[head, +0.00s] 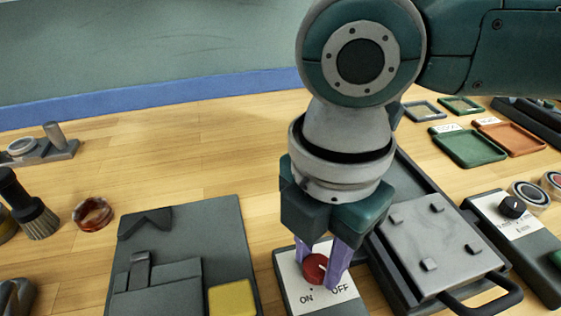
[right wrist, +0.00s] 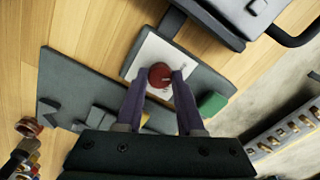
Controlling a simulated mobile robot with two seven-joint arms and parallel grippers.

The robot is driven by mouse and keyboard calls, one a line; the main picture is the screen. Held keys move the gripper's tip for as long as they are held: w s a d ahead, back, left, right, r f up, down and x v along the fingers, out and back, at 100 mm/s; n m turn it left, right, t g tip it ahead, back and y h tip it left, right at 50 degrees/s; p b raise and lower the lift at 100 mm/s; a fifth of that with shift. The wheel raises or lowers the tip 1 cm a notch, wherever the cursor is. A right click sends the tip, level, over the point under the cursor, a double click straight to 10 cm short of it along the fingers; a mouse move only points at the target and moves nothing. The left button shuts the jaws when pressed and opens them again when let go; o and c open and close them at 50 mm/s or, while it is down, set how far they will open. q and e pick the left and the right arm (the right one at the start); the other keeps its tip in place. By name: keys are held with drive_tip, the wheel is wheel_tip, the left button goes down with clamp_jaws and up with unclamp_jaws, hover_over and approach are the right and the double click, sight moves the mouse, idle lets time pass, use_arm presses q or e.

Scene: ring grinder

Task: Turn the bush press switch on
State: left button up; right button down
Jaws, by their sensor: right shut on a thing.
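The bush press switch is a red round knob (head: 315,268) on a white plate (head: 296,279) marked ON at the left and OFF at the right. A pale mark on the knob points to the right in the head view, toward the OFF side. My right gripper (head: 322,266) points down, with its purple fingers on both sides of the knob, shut on it. In the right wrist view the knob (right wrist: 160,75) sits between the tips of my right gripper (right wrist: 161,82). My left gripper is not in view.
A dark fixture with a yellow block (head: 232,299) stands left of the switch. A grey plate with pegs (head: 425,235) and a black handle stands close at the right. A second panel with a black knob (head: 512,206) is further right. Clear wood lies behind.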

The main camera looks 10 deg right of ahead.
use_arm(q)
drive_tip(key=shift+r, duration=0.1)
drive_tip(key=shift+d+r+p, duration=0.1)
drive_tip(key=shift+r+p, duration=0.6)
drive_tip(key=shift+p, duration=0.15)
use_arm(e)
drive_tip(key=shift+r+m, duration=0.2)
drive_tip(key=shift+m, duration=0.3)
drive_tip(key=m+p, duration=0.5)
drive_tip(key=shift+s+r, duration=0.1)
drive_tip(key=m+p, duration=0.3)
drive_tip(key=m, duration=0.1)
drive_tip(key=shift+p, duration=0.3)
drive_tip(key=m+p, duration=0.1)
drive_tip(key=m, duration=0.2)
drive_tip(key=shift+f, duration=0.2)
use_arm(q)
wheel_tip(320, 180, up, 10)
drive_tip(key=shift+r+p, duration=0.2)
drive_tip(key=shift+p, duration=0.2)
use_arm(e)
drive_tip(key=shift+m, duration=0.5)
drive_tip(key=c, duration=0.5)
unclamp_jaws()
drive_tip(key=shift+f, duration=0.1)
